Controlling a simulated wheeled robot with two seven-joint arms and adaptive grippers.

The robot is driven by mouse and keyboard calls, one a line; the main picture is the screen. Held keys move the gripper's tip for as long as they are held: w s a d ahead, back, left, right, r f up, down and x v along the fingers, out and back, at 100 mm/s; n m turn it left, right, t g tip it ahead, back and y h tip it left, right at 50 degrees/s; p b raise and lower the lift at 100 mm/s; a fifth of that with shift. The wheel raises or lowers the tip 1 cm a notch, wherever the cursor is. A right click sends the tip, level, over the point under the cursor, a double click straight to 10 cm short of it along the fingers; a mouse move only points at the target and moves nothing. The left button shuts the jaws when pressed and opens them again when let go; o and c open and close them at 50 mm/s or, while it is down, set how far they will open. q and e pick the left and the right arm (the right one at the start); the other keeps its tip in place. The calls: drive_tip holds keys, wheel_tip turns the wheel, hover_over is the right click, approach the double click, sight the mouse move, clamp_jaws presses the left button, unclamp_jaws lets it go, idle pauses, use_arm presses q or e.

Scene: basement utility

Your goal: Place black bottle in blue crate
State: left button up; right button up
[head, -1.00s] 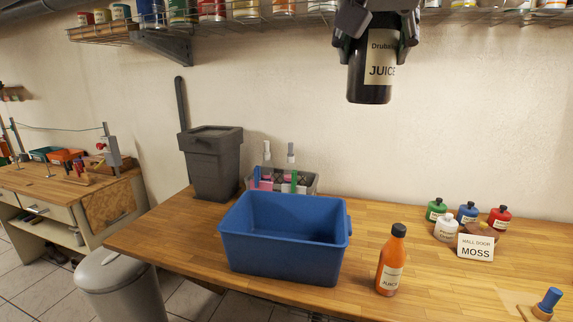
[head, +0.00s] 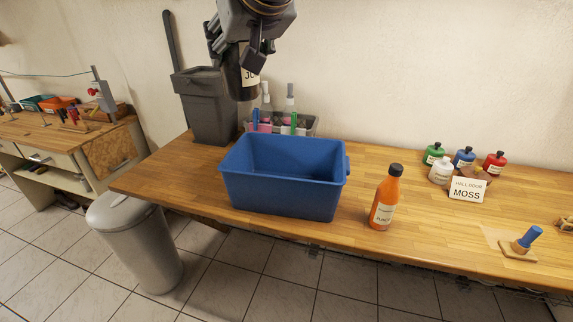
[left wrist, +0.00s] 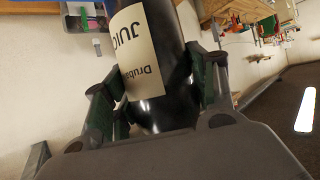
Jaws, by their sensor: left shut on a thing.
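The black bottle (head: 243,82) with a cream label is held in my left gripper (head: 240,50), above and behind the left back part of the blue crate. In the left wrist view the black bottle (left wrist: 160,60) lies between the two fingers of the left gripper (left wrist: 155,95), which are shut on it. The label reads "Drubana JUICE" in part. The blue crate (head: 282,192) stands on the wooden bench, open at the top, and its visible inside is empty. My right gripper is not in view.
An orange juice bottle (head: 386,197) stands right of the crate. A grey caddy (head: 310,127) with spray bottles is behind it, and a dark grey bin (head: 207,125) is back left.

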use_arm(q)
drive_tip(key=s+a+f+n+g+y, duration=0.2)
drive_tip(key=s+a+n+g+y, duration=0.2)
drive_tip(key=s+a+n+y, duration=0.1)
drive_tip(key=shift+s+a+n+g, duration=0.3)
drive_tip(key=shift+s+n, duration=0.3)
drive_tip(key=shift+n, duration=0.3)
drive_tip(key=shift+y, duration=0.3)
